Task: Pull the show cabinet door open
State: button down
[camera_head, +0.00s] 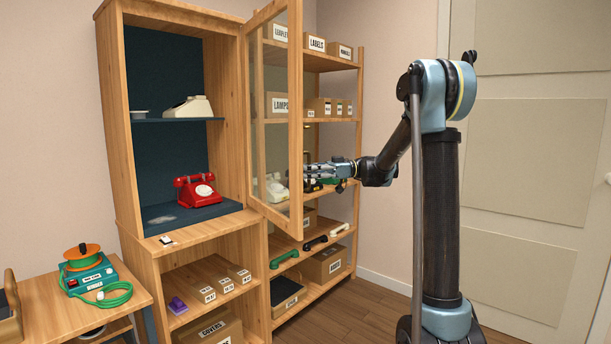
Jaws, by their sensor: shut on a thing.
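The show cabinet (139,150) is a tall wooden case at the left with a dark blue inside. Its glazed, wood-framed door (295,120) stands swung well out from the case, hinged on the right side of the opening. My gripper (308,178) reaches in from the right at the door's free edge, at about mid-height. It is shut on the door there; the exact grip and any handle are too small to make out. A red dial phone (196,190) sits on the cabinet's lower blue shelf, and a cream phone (188,108) sits on the upper one.
Behind the door, a wooden shelf unit (357,130) holds labelled boxes and handsets. A small table (50,322) with a teal box and green cable (95,278) stands at the left. Wooden floor (375,308) is clear between the shelves and my arm.

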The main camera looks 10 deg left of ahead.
jog(key=shift+s, duration=0.1)
jog(key=c, duration=1.9)
grip_release()
jog(key=shift+c, duration=0.2)
jog(key=shift+d, duration=0.15)
jog(key=v, duration=1.2)
jog(key=shift+f, duration=0.1)
